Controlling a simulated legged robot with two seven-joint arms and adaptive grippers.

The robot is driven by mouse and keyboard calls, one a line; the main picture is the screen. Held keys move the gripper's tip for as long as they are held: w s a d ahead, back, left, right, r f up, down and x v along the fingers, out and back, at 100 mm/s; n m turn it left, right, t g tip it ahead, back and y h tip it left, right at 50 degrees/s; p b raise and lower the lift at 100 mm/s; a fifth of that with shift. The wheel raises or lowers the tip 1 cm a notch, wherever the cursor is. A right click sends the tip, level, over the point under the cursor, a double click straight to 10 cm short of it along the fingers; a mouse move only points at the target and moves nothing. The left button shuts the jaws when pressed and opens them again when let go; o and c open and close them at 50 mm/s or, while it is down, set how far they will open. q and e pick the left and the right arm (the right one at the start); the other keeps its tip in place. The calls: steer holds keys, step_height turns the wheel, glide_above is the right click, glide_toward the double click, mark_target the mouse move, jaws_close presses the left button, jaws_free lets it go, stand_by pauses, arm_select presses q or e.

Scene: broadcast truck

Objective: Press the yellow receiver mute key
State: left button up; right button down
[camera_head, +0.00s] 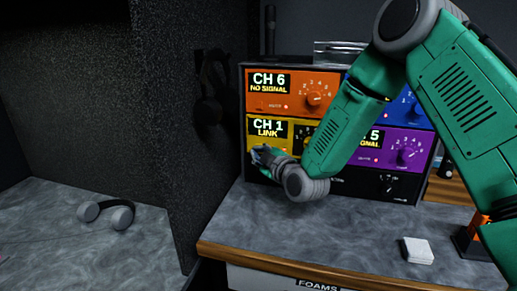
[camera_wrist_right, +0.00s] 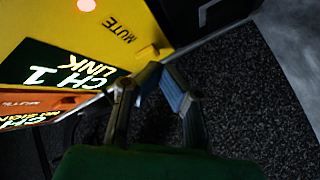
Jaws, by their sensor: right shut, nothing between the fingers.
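The yellow receiver (camera_head: 256,125) is marked CH 1 and LINK and sits at the lower left of the receiver stack. Its yellow face (camera_wrist_right: 165,12) shows close up in the right wrist view. A small yellow key (camera_wrist_right: 148,52) sits beside the MUTE label there, near the panel's edge. My right gripper (camera_head: 259,153) is shut and empty at the lower left of the yellow receiver and hides that part in the head view. In the wrist view its fingertips (camera_wrist_right: 163,74) are right by the key; I cannot tell whether they touch it. My left gripper is out of view.
An orange receiver (camera_head: 263,103) marked CH 6 sits above the yellow one. A purple receiver (camera_head: 410,151) and a blue one (camera_head: 403,108) are to the right, partly behind my arm. A dark partition (camera_head: 200,190) with a hanging headset (camera_head: 212,88) stands close left.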

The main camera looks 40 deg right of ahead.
steer(key=s+a, duration=0.4)
steer(key=shift+a, duration=0.4)
stand_by(0.7)
